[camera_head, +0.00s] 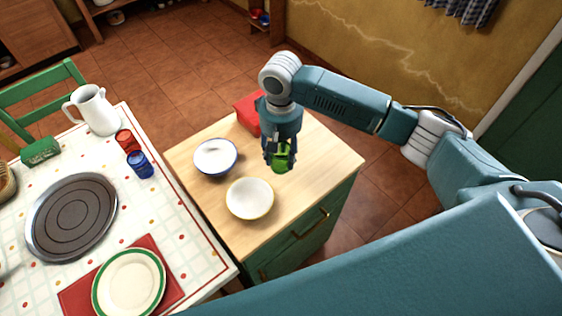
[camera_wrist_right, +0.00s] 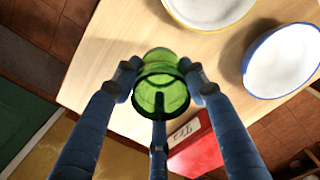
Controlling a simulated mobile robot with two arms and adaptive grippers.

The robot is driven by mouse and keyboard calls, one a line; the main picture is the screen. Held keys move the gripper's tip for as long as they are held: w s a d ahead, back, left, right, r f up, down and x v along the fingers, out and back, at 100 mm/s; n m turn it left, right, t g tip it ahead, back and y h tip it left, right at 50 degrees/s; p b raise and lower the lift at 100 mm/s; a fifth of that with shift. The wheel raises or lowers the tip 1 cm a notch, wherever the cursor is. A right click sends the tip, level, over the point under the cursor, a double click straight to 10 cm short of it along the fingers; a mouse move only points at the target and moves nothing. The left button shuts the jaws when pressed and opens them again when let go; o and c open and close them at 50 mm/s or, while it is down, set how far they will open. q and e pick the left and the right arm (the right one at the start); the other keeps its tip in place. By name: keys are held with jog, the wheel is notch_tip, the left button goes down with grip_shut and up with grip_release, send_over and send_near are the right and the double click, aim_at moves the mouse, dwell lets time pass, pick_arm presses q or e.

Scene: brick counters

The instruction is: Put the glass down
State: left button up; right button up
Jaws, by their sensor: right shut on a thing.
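A green glass (camera_head: 283,158) is held in my right gripper (camera_head: 279,150) over the wooden top of the small cabinet (camera_head: 300,195). In the right wrist view the green glass (camera_wrist_right: 161,82) sits between the fingers of my right gripper (camera_wrist_right: 160,85), which are shut around it. The wooden top (camera_wrist_right: 120,55) shows behind it. I cannot tell whether the glass touches the top. My left gripper is not in view.
A blue-rimmed bowl (camera_head: 216,157) and a yellow-rimmed bowl (camera_head: 250,199) stand left of the glass. A red box (camera_head: 247,113) is behind. The table at left holds a red glass (camera_head: 127,141), a blue glass (camera_head: 140,165) and a pitcher (camera_head: 95,110). The cabinet top's front right is clear.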

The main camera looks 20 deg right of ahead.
aim_at(281, 165)
jog(key=shift+f, duration=2.35)
jog(key=shift+p, duration=0.3)
jog(key=o, duration=1.2)
jog(key=shift+f, duration=0.1)
